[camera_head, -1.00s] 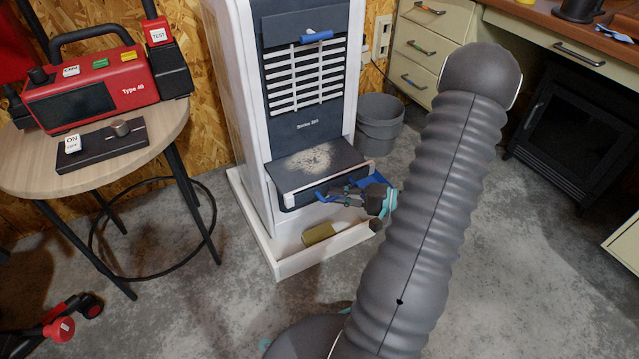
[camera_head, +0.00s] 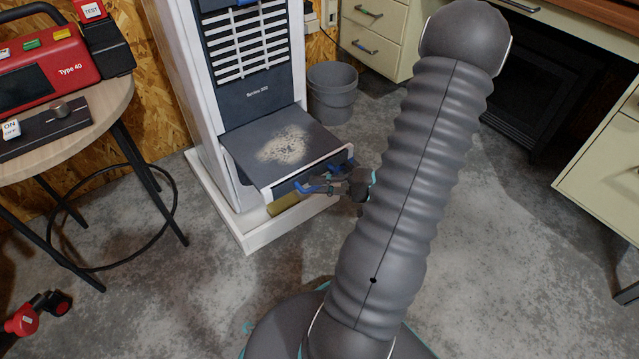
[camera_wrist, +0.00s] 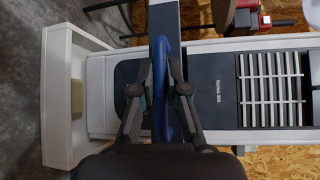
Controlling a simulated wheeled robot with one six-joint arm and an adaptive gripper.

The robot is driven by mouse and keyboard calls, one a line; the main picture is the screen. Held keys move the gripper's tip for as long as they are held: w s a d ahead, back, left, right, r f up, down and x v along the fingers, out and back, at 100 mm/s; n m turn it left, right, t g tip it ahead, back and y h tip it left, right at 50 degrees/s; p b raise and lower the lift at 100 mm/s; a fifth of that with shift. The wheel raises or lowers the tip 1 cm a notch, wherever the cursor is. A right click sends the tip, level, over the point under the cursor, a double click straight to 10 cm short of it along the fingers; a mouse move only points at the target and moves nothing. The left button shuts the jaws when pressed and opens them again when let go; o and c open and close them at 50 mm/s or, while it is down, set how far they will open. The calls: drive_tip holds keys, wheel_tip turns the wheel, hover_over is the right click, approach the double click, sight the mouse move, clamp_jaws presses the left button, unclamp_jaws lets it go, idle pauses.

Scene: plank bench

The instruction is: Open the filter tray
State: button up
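The filter tray (camera_head: 245,152) sticks out of the front of the white and dark grey cabinet (camera_head: 184,100), with a patch of pale dust on its top. Its blue handle (camera_head: 312,188) is on the tray's front. My gripper (camera_head: 326,184) is at this handle, its fingers on either side of it. In the wrist view the blue handle (camera_wrist: 160,85) runs between the two fingers of my gripper (camera_wrist: 159,98), which look closed on it. The finger contact is partly hidden.
A white base tray (camera_head: 250,238) under the cabinet holds a yellowish block (camera_head: 285,204). A grey bucket (camera_head: 332,92) stands behind, right of the cabinet. A round table (camera_head: 95,125) with a red device (camera_head: 50,68) is at left.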

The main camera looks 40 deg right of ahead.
drive_tip(key=o, duration=0.4)
drive_tip(key=shift+s, duration=0.15)
drive_tip(key=v, duration=1.2)
